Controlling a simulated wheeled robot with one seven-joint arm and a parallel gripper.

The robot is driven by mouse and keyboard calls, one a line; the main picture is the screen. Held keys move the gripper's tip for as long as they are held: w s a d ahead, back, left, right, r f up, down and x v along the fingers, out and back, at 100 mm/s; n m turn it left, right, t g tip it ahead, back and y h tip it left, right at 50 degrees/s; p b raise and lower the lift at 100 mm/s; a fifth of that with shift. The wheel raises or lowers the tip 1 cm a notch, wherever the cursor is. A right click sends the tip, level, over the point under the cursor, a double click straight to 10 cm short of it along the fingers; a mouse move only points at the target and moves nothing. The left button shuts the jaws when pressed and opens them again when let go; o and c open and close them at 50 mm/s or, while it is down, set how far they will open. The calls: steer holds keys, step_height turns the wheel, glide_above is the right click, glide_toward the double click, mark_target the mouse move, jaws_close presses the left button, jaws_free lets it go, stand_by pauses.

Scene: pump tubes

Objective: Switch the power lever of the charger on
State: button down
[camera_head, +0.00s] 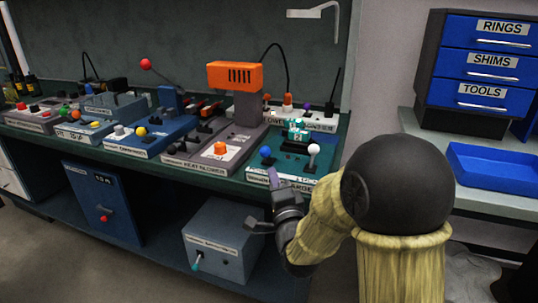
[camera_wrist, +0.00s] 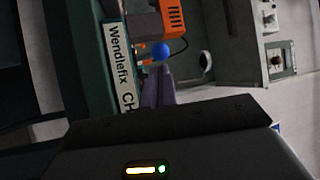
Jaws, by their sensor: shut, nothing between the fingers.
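The charger (camera_head: 258,173) is a green-topped box at the right end of the workbench, with a white front label. The label reads "Wendlefix CH…" in the wrist view (camera_wrist: 118,60). A blue ball knob (camera_head: 266,152) stands at its front left, and a white ball knob (camera_head: 314,149) stands to the right; I cannot read which is the power lever. My gripper (camera_head: 273,171), with purple fingers, is shut and empty at the charger's front edge, just below the blue knob. In the wrist view the fingertips (camera_wrist: 158,73) point at the blue knob (camera_wrist: 162,52), close to it; contact is unclear.
An orange-headed machine (camera_head: 236,76) stands left of and behind the charger. Several other control boxes line the bench to the left. A grey box (camera_head: 222,240) is on the shelf below. A blue tray (camera_head: 492,166) and a drawer cabinet (camera_head: 485,62) stand on the right.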

mark_target(267, 155)
steer(key=p+x, duration=0.2)
steer(key=x, duration=0.2)
steer(key=shift+r, duration=0.15)
steer(key=shift+w+a, duration=0.15)
steer(key=shift+w, duration=0.35)
steer(key=shift+p, duration=0.35)
